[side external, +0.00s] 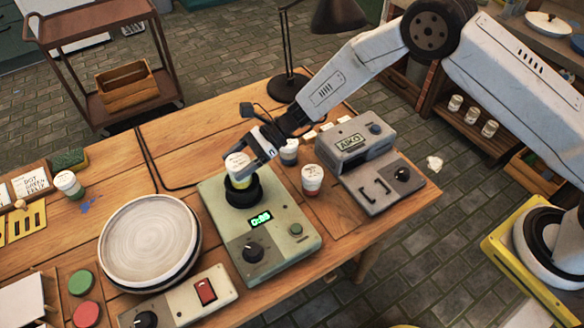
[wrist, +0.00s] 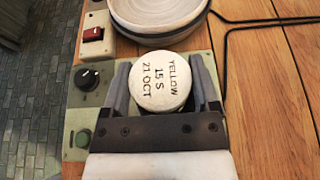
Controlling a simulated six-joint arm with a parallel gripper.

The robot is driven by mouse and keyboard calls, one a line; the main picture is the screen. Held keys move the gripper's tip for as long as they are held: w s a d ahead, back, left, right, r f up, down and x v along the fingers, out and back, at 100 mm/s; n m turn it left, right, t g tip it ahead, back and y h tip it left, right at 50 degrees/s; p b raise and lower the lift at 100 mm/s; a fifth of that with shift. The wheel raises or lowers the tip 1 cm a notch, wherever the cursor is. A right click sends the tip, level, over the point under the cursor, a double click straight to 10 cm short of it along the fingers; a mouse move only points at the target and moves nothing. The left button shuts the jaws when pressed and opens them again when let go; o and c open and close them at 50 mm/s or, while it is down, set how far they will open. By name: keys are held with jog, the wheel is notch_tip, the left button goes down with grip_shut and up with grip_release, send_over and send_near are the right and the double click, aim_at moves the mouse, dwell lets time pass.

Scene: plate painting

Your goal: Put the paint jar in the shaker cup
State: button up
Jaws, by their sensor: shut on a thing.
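The paint jar (side external: 238,165) has a white lid and a yellow band, and sits at the black shaker cup (side external: 243,192) on top of the green shaker. Its lower part is hidden by the cup, so it is at least partly inside. In the wrist view the jar's lid (wrist: 163,82) reads "YELLOW 15 S 21 OCT". My gripper (side external: 250,158) is shut on the jar, one finger on each side in the wrist view (wrist: 164,88). The green shaker (side external: 280,243) shows a lit display, a black knob and a green button.
A red-banded jar (side external: 312,180) and a dark-banded jar (side external: 289,152) stand right of the shaker. A grey machine (side external: 368,165) stands beyond them. A round plate (side external: 150,240) is on the left, with a red-switch box (side external: 185,299) in front. A green-banded jar (side external: 68,184) is at far left.

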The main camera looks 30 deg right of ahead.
jog(key=shift+f, duration=1.55)
jog(key=shift+f, duration=0.15)
jog(key=o, duration=1.2)
jog(key=shift+d+r, duration=0.15)
jog(key=shift+r, duration=0.05)
jog(key=v, duration=1.1)
jog(key=shift+d, duration=0.35)
jog(key=shift+r, duration=0.1)
